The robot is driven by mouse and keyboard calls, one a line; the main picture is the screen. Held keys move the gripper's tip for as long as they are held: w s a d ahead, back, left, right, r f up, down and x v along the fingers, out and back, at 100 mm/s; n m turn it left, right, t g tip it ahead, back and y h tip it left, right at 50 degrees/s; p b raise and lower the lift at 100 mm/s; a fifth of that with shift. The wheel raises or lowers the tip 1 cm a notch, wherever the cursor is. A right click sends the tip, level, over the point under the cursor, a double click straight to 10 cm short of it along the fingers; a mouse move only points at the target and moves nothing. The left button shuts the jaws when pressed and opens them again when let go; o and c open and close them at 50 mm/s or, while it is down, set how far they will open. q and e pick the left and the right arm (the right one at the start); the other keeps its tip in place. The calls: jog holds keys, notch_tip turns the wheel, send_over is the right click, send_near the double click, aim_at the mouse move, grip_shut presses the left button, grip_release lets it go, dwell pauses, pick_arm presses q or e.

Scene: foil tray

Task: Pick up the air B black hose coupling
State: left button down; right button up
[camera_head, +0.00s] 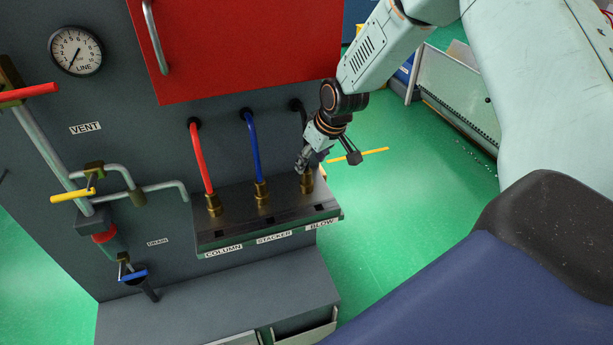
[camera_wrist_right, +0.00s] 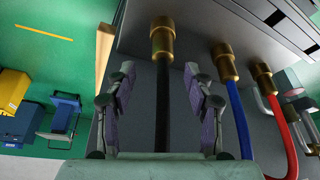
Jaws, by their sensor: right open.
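The brass coupling of the black hose (camera_head: 307,183) stands at the right end of the dark manifold shelf, above the label BLOW. It also shows in the right wrist view (camera_wrist_right: 162,40), with the black hose (camera_wrist_right: 162,125) running from it between my fingers. My right gripper (camera_head: 310,160) is open at this coupling and hides part of the hose in the head view. In the wrist view its two purple-padded fingers (camera_wrist_right: 159,74) lie on either side of the hose, with visible gaps; the brass part lies just beyond the fingertips. My left gripper is not in view.
The blue hose coupling (camera_head: 262,192) and red hose coupling (camera_head: 214,204) stand to the left on the same shelf (camera_head: 235,235). A red panel (camera_head: 240,45) with a handle is above. Pipes and a gauge (camera_head: 75,51) are at left. Green floor is open to the right.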

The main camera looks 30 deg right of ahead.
aim_at(308, 165)
jog(key=shift+b+x, duration=0.95)
jog(key=shift+x, duration=1.35)
jog(key=shift+s+a, duration=0.1)
jog(key=shift+a, duration=0.1)
grip_shut()
